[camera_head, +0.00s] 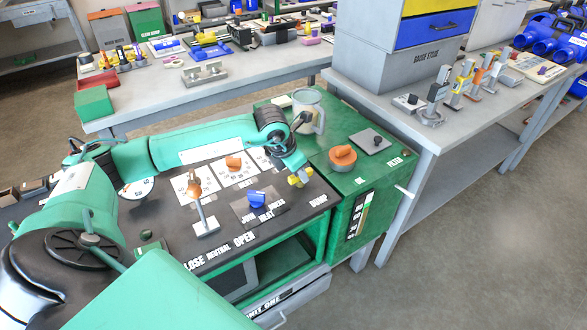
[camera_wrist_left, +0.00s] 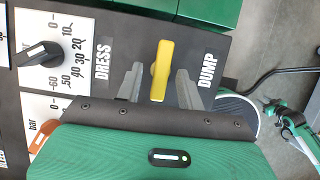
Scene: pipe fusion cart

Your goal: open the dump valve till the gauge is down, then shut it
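The dump valve's yellow handle (camera_head: 300,178) is at the right end of the black panel, by the DUMP label (camera_head: 318,201). In the left wrist view the yellow handle (camera_wrist_left: 161,70) stands lengthwise between the fingers of my left gripper (camera_wrist_left: 159,82). The fingers are apart, with a gap on each side of the handle. In the head view my left gripper (camera_head: 296,172) is over the handle and partly hides it. A round white gauge (camera_head: 137,188) shows below my left forearm, partly covered; its needle cannot be read. My right gripper is out of view.
On the panel (camera_head: 275,225) are an orange-topped lever (camera_head: 195,190), a blue knob (camera_head: 257,198) and an orange dial knob (camera_head: 233,162). The green cabinet (camera_head: 345,180) beside it carries a clear jug (camera_head: 308,110) and a larger orange knob (camera_head: 343,155). Workbenches stand behind and right.

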